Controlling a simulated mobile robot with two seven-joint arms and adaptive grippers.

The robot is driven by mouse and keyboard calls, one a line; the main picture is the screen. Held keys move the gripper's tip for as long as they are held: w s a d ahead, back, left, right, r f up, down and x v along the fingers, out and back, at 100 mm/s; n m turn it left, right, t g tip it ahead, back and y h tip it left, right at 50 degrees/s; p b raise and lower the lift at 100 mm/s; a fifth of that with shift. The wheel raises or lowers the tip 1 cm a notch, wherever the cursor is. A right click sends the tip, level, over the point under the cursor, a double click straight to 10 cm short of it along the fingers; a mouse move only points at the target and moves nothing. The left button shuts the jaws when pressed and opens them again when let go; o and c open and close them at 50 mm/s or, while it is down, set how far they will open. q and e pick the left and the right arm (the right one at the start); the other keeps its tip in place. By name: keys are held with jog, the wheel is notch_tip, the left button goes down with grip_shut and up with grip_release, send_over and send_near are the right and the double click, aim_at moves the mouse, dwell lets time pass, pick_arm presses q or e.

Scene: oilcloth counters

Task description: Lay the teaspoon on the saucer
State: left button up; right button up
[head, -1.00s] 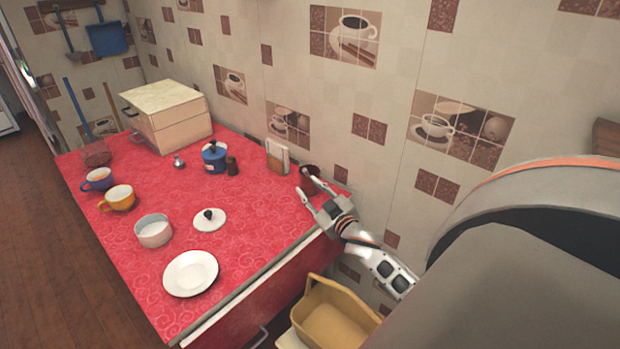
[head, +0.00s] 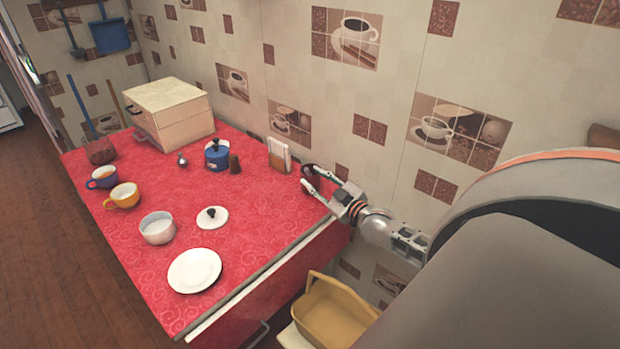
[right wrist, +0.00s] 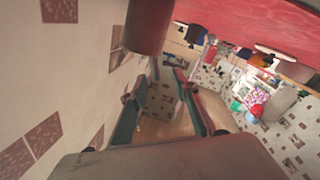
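The white saucer (head: 194,270) lies flat and empty near the front edge of the red counter. I cannot make out a teaspoon for certain in either view. A small silver object (head: 183,160) lies near the blue pot, too small to identify. My right gripper (head: 306,179) is open at the counter's right end, by the wall. Its fingers are apart beside a dark brown cup (head: 309,171), which they partly hide. In the right wrist view the fingers (right wrist: 165,80) are spread, with a brown cylinder (right wrist: 148,25) near their tips. My left gripper is out of view.
A blue pot (head: 216,156), napkin holder (head: 279,155) and bread box (head: 170,112) stand behind. A yellow basket (head: 335,315) sits below the counter's right side.

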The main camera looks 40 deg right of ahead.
aim_at(308, 172)
jog(key=w, duration=0.2)
jog(key=w+d, duration=0.1)
jog(key=w, duration=0.1)
jog(key=shift+w+b, duration=0.35)
jog(key=shift+w, duration=0.05)
grip_shut()
